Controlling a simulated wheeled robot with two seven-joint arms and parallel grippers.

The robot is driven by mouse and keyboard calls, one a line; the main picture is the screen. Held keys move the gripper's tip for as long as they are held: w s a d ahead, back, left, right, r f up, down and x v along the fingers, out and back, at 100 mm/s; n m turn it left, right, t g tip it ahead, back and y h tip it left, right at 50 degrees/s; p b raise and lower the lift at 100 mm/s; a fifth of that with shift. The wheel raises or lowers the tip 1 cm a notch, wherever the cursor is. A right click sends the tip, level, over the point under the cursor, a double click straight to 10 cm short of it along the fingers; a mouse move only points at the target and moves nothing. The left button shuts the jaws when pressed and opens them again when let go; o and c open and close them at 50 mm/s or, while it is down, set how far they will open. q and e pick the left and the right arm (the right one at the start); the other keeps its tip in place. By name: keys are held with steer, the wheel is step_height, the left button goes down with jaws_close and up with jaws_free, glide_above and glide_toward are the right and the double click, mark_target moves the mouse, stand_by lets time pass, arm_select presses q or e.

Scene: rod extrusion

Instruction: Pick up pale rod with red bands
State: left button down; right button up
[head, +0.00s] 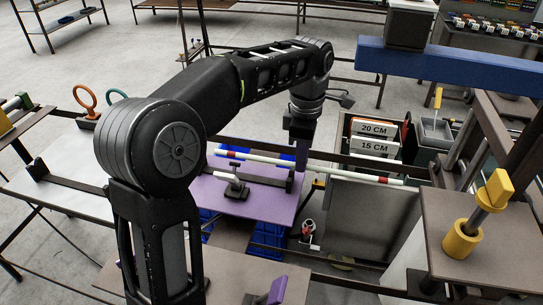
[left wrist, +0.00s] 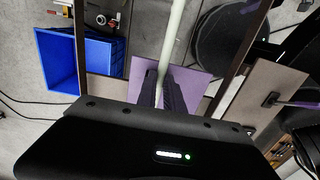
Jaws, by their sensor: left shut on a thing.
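The pale rod with red bands (head: 345,174) spans from left of my left gripper (head: 301,164) out to the right in the head view. Red bands show near its left part and toward its right end. My left gripper reaches down from above and is shut on the rod. In the left wrist view, the pale rod (left wrist: 174,40) runs from the top edge down between the dark fingers of my left gripper (left wrist: 162,88). The fingers hide the gripped part. My right gripper is not in view.
A purple plate (head: 265,208) with a black and white clamp (head: 235,187) lies below the rod. Blue bins (head: 268,240) stand underneath. A yellow-handled fixture (head: 480,220) is at right.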

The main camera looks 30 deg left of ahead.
arm_select(q)
steer(key=shift+w+d, duration=0.25)
steer(key=shift+d, duration=0.45)
steer(key=shift+w+d, duration=0.2)
steer(key=shift+d, duration=0.45)
steer(key=shift+r, duration=0.1)
